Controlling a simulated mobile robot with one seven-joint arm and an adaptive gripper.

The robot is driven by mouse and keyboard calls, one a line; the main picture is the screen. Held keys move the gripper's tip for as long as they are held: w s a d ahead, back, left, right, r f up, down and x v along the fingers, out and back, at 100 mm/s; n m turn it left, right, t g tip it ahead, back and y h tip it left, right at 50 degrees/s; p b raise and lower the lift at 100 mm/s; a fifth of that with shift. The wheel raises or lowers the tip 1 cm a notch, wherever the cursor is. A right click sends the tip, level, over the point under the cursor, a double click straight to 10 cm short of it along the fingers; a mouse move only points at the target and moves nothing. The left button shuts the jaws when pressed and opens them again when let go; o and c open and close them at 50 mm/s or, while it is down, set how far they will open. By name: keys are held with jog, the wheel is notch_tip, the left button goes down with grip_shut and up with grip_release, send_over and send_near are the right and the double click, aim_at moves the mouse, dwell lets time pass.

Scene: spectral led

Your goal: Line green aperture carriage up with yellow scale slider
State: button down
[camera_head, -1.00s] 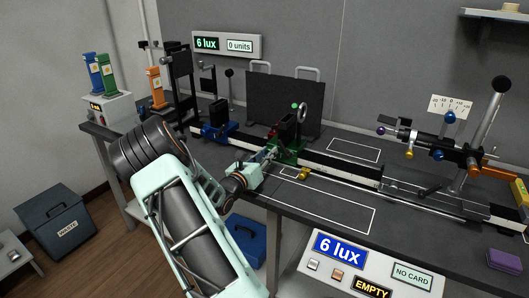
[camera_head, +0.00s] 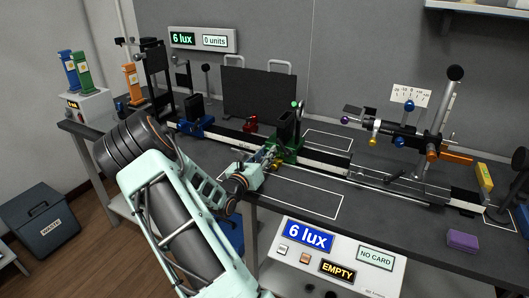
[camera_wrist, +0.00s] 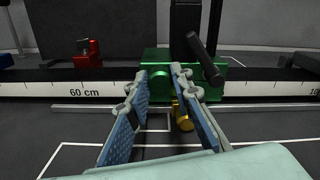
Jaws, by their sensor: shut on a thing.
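The green aperture carriage (camera_head: 290,153) sits on the black rail and bears a dark upright plate. It fills the middle of the wrist view (camera_wrist: 158,60). My gripper (camera_head: 262,166) reaches it from the front, and its blue-padded fingers (camera_wrist: 158,92) are closed on the carriage's front part. The yellow scale slider (camera_wrist: 183,117) is at the rail's front edge, just below the carriage and partly behind the right finger. In the wrist view it lies under the carriage's body, right of the green round part between the fingers. Their exact alignment is hard to tell.
A blue carriage (camera_head: 195,124) is farther left. An optical arm assembly (camera_head: 408,130) stands right. The console (camera_head: 335,262) is at the front.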

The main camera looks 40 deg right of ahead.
jog(key=shift+f, duration=0.1)
jog(key=c, duration=1.7)
grip_release()
jog(key=v, duration=1.2)
